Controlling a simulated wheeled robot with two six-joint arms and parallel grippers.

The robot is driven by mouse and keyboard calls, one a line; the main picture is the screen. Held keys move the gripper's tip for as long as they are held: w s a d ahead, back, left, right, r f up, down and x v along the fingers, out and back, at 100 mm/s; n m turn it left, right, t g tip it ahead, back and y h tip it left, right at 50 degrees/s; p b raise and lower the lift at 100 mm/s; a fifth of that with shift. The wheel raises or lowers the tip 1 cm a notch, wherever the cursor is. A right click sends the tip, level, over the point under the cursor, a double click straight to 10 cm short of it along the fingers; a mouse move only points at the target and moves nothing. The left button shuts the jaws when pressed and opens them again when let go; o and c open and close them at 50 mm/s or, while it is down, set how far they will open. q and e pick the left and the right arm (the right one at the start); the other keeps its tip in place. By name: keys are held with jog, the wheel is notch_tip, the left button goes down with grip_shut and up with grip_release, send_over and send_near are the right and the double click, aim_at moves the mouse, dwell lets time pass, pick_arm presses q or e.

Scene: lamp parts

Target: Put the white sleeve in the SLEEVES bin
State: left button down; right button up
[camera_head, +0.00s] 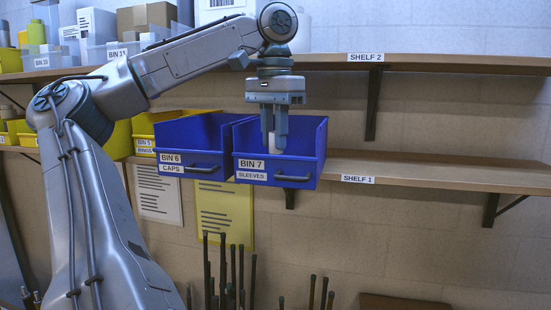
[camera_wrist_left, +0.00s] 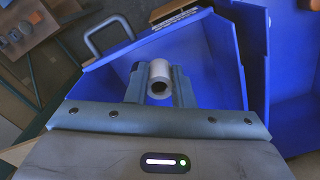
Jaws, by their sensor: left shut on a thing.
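My left gripper (camera_head: 274,146) points straight down over the open blue SLEEVES bin (camera_head: 302,171), labelled BIN 7, on shelf 1. It is shut on the white sleeve (camera_head: 271,140). The left wrist view shows the white sleeve (camera_wrist_left: 160,72) upright between the two fingers (camera_wrist_left: 158,90), with its round hole facing the camera. The blue bin's floor and walls (camera_wrist_left: 222,50) lie around and beyond the fingers. The fingertips are partly hidden behind the bin's front wall in the head view. My right gripper is in neither view.
The blue CAPS bin (camera_head: 200,157), labelled BIN 6, stands directly left of the SLEEVES bin. Yellow bins stand farther left. Shelf 1 (camera_head: 440,172) is bare to the right. Shelf 2 (camera_head: 430,63) runs above. Several dark upright rods (camera_head: 222,265) stand below.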

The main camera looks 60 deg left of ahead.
aim_at(276, 152)
pick_arm(q)
jog(key=shift+w+a+f, duration=0.1)
jog(key=shift+a+f, duration=0.1)
jog(key=shift+f, duration=0.2)
jog(key=f, duration=0.3)
jog(key=shift+w+a+f, duration=0.1)
jog(key=shift+w+a, duration=0.1)
jog(key=shift+w, duration=0.1)
jog(key=shift+s+d+f, duration=0.1)
jog(key=shift+f, duration=0.35)
jog(key=shift+f+b, duration=0.15)
jog(key=shift+b, duration=0.15)
jog(key=c, duration=1.3)
grip_release()
jog(key=shift+o, duration=0.2)
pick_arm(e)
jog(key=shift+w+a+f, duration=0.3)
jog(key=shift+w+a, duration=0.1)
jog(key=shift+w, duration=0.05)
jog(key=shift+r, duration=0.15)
